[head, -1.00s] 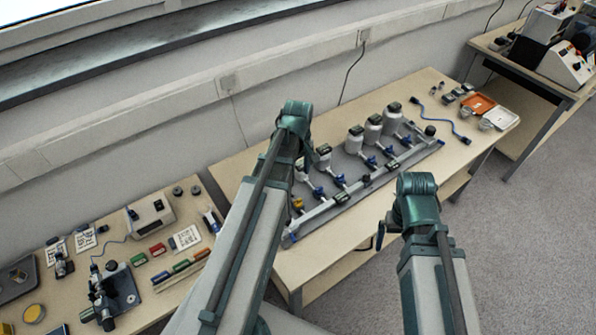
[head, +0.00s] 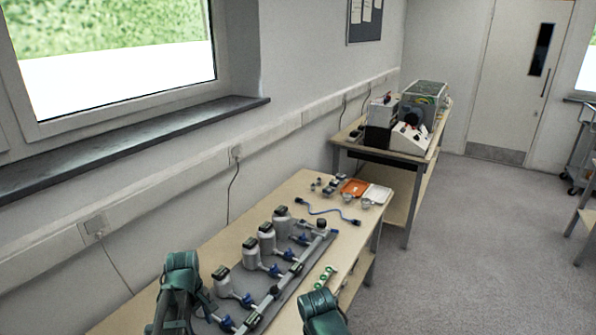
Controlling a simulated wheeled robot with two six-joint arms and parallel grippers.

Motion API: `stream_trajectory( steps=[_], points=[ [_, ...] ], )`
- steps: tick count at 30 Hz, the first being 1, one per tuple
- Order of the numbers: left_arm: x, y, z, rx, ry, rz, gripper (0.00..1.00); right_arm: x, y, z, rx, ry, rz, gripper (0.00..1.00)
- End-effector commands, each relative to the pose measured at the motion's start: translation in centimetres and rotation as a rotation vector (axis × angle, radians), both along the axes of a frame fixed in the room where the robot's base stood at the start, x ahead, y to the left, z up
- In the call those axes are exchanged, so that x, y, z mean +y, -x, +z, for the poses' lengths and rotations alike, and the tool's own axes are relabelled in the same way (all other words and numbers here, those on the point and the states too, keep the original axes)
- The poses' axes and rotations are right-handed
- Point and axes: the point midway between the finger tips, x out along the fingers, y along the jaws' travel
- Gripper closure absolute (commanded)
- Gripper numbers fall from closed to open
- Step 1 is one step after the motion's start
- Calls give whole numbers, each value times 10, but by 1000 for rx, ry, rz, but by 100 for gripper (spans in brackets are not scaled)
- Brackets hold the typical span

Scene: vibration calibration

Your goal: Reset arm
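My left arm (head: 180,290) shows at the lower left in the head view, over the near part of the table. My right arm (head: 322,312) shows at the bottom middle, beside the table's right edge. Only upper parts of both arms are visible; neither gripper can be seen. Below and between them, a grey base plate (head: 291,285) carries a rail with several white bottles with dark caps and blue valves.
The wooden table (head: 293,190) also holds a blue cable (head: 325,211), an orange tray (head: 354,187) and a white tray (head: 377,194). A second table (head: 388,150) with instruments stands behind. Open floor (head: 465,255) lies to the right, toward a door (head: 515,75).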

Motion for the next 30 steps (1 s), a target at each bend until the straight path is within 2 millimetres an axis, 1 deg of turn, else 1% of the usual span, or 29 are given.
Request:
stream_trajectory(
  steps=[1, 3, 9, 12, 16, 25, 30],
  points=[
    [0, 0, -14, 0, 0, 0, 32, 0, 0, -14, 0, 0, 0, 0],
    [0, 0, -23, 0, 0, 0, 32, 0, 0, -23, 0, 0, 0, 0],
    [0, 0, -47, 0, 0, 0, 32, 0, 0, -47, 0, 0, 0, 0],
    [0, 0, -54, 0, 0, 0, 32, 0, 0, -54, 0, 0, 0, 0],
    [0, 0, -56, 0, 0, 0, 32, 0, 0, -56, 0, 0, 0, 0],
    [0, 0, -55, 0, 0, 0, 32, 0, 0, -55, 0, 0, 0, 0],
    [0, 0, -46, 0, 0, 0, 32, 0, 0, -46, 0, 0, 0, 0]
  ],
)
